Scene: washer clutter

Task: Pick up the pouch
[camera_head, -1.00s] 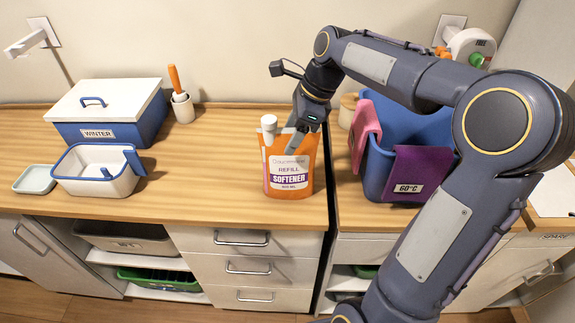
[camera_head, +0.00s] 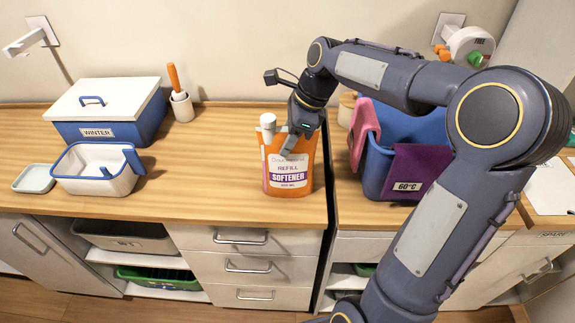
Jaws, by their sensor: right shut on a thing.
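The pouch (camera_head: 288,180) is an orange softener refill with a white cap and a white and purple label. It stands upright on the wooden counter, near the front edge, in the middle of the head view. My right gripper (camera_head: 290,146) comes down over its top from the right and is shut on the pouch's upper part. The fingertips partly cover the upper front of the pouch. My left gripper is not in view.
A blue tub (camera_head: 378,165) with pink and purple cloths stands just right of the pouch, beyond a gap in the counter. A blue WINTER box (camera_head: 110,128), a white caddy (camera_head: 93,186) and an orange-handled brush (camera_head: 175,80) stand left. The counter between is clear.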

